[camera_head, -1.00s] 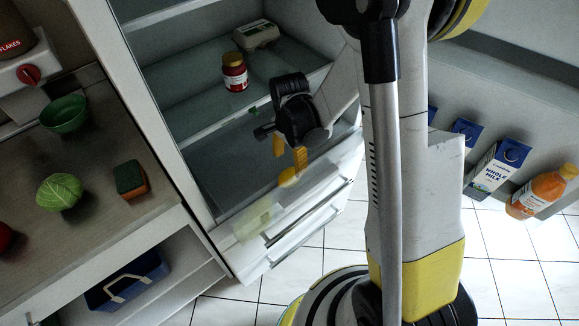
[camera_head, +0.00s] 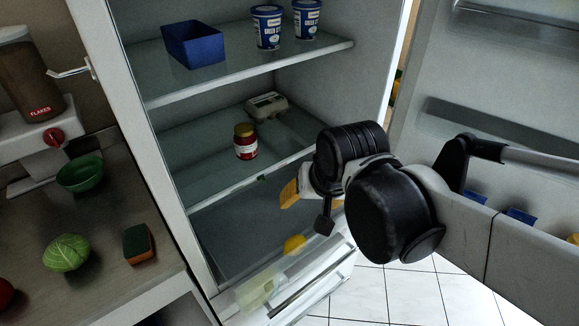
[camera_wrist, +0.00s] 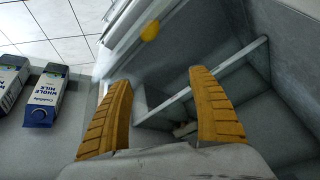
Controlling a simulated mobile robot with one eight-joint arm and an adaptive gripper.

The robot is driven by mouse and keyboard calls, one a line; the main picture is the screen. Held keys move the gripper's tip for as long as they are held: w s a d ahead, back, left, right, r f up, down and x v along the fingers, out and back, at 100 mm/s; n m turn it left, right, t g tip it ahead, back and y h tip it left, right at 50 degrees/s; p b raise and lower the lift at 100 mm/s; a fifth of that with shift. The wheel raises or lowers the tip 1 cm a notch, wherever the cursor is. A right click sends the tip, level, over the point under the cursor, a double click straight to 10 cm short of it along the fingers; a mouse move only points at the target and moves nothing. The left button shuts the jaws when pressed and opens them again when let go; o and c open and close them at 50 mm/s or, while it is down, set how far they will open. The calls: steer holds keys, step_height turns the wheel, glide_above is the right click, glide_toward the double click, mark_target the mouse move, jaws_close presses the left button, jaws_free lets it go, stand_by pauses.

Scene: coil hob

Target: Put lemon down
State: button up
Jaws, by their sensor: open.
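The yellow lemon (camera_head: 294,244) lies low in the open fridge, at the front of the lowest level, just above the drawer fronts. It also shows in the wrist view (camera_wrist: 150,31), beyond the fingertips near the top. My gripper (camera_head: 312,200) is above the lemon and apart from it. In the wrist view its two yellow fingers (camera_wrist: 165,97) are spread wide with nothing between them. In the head view the gripper body partly hides one finger.
Above stand a red jar (camera_head: 245,142), an egg carton (camera_head: 267,106), a blue bin (camera_head: 193,44) and two tubs. The open fridge door (camera_head: 470,110) is at right, with milk cartons (camera_wrist: 45,95) on it. A counter with a cabbage (camera_head: 66,253) and sponge (camera_head: 138,243) is at left.

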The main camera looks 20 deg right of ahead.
steer(key=s+n, duration=0.1)
steer(key=s+r+n+t, duration=0.1)
steer(key=s+n, duration=0.1)
steer(key=shift+s+a+r+t, duration=0.1)
steer(key=shift+s+r+t, duration=0.15)
steer(key=shift+r+t, duration=0.15)
steer(key=shift+c, duration=0.6)
